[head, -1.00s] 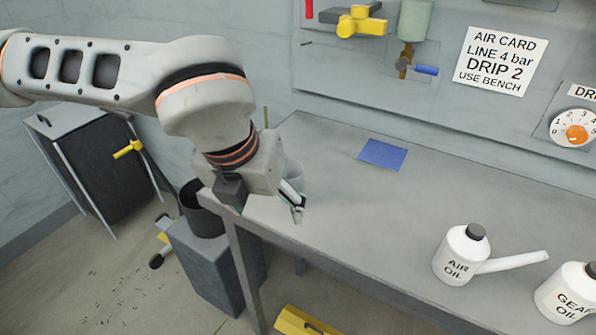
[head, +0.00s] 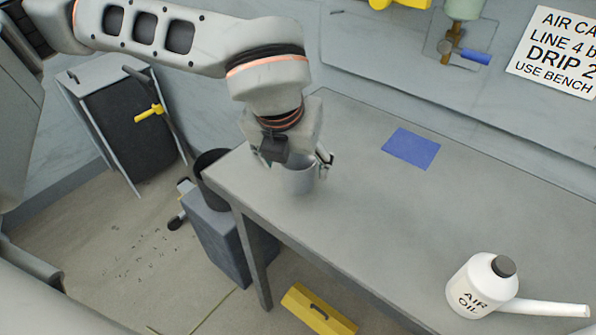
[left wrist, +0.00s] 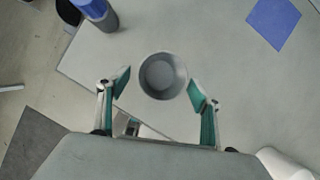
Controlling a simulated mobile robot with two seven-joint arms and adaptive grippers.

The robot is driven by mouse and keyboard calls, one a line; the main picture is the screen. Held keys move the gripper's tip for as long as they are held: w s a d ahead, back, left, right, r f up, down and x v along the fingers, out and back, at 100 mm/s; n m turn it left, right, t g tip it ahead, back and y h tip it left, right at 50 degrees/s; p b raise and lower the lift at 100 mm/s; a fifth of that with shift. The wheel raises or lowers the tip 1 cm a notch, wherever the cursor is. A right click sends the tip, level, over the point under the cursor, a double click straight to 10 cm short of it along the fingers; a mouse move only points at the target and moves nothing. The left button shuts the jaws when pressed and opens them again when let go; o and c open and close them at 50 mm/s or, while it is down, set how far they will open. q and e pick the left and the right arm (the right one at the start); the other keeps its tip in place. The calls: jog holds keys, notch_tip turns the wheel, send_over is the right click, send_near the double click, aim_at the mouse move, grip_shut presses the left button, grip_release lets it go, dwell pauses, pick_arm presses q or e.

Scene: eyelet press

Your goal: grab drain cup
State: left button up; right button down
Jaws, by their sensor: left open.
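The drain cup (head: 299,179) is a small grey open-topped cup standing on the grey bench (head: 400,225) near its left end. In the left wrist view the cup (left wrist: 162,76) shows from above and looks empty. My left gripper (left wrist: 160,88) is open, with one green-padded finger on each side of the cup and gaps showing between pads and cup. In the head view the left gripper (head: 297,165) reaches down over the cup and hides part of it. My right gripper is not in view.
A blue pad (head: 411,148) lies at the back of the bench. A white air oil can (head: 478,287) stands at the front right. A black bin (head: 211,165) and a yellow case (head: 318,310) are off the bench. The middle of the bench is clear.

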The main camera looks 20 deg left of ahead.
aim_at(298, 168)
pick_arm(q)
jog(key=x, duration=0.3)
jog(key=shift+w+d+f, duration=0.1)
jog(key=c, duration=1.2)
jog(key=shift+c, duration=0.2)
